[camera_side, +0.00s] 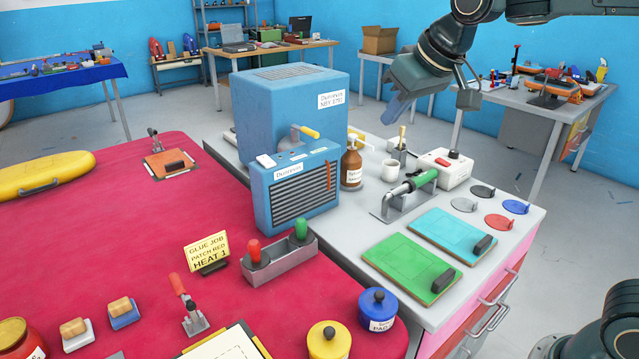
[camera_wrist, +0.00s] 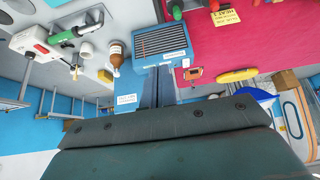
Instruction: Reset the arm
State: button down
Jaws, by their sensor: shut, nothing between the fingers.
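My gripper (camera_side: 396,108) hangs in the air at the upper right of the side view, above the grey bench and behind the brown bottle. Its blue-grey fingers are shut and empty, pointing down and slightly left. It touches nothing that I can see. In the wrist view the dark body of my gripper fills the lower middle and hides part of the room.
Below stand a large blue box (camera_side: 290,105), a smaller vented blue unit (camera_side: 300,185), a brown bottle (camera_side: 351,166), a white cup (camera_side: 390,170) and a green-handled tool (camera_side: 408,185) on its stand. Green (camera_side: 400,262) and cyan (camera_side: 445,232) boards lie in front.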

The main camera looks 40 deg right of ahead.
jog(key=s+d+f, duration=0.1)
jog(key=s+f, duration=0.3)
jog(key=s, duration=0.7)
jog(key=s+d+f+g, duration=0.1)
jog(key=s+f, duration=0.3)
jog(key=s, duration=0.8)
jog(key=shift+d, duration=0.55)
